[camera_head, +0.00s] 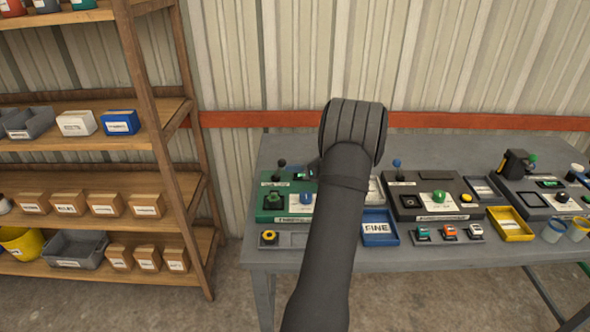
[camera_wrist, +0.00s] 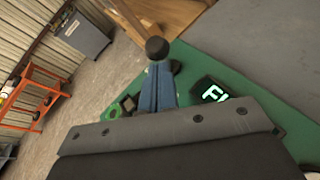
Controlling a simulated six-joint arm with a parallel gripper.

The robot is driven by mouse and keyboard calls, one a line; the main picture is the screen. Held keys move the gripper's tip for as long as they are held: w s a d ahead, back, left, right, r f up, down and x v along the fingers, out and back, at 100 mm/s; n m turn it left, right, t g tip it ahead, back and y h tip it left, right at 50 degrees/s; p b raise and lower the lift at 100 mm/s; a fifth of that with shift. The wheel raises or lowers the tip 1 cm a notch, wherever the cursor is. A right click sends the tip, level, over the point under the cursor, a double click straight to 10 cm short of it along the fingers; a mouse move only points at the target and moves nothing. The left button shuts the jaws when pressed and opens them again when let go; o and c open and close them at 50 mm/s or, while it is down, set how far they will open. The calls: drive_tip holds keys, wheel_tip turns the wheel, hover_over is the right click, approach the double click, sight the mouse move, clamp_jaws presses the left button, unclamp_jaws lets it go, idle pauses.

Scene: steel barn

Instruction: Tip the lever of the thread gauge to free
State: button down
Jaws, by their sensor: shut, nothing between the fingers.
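The thread gauge is a green box (camera_head: 268,205) at the left end of the table, with a white front label that is only partly readable. Its lever (camera_head: 282,163) has a black ball knob and stands at the back left of the box. In the wrist view the knob (camera_wrist: 157,48) appears just beyond my gripper's blue fingertips (camera_wrist: 160,68). The fingers are shut and empty; I cannot tell whether they touch the knob. A lit display (camera_wrist: 215,92) on the box shows text starting with F, the rest cut off. My arm hides part of the box in the head view.
A dark box (camera_head: 405,205) with a blue-knobbed lever (camera_head: 397,163) stands to the right. In front are a blue tray (camera_head: 378,239) labelled FINE and a yellow tray (camera_head: 512,236). A wooden shelf (camera_head: 160,140) stands left of the table (camera_head: 262,256).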

drive_tip(key=shift+a+r, duration=0.15)
drive_tip(key=shift+a, duration=0.05)
drive_tip(key=a+r+h, duration=0.1)
drive_tip(key=h, duration=0.1)
drive_tip(key=a+n+h, duration=0.1)
drive_tip(key=h, duration=0.1)
drive_tip(key=shift+a+r+g, duration=0.25)
drive_tip(key=shift+r+g, duration=0.05)
drive_tip(key=shift+r, duration=0.1)
drive_tip(key=shift+a+r+n+h, duration=0.2)
drive_tip(key=shift+a+n+h, duration=0.1)
drive_tip(key=shift+a+h, duration=0.65)
drive_tip(key=shift+a, duration=0.35)
drive_tip(key=shift+r, duration=0.2)
drive_tip(key=v, duration=1.3)
drive_tip(key=shift+s+d, duration=0.35)
drive_tip(key=shift+d, duration=0.05)
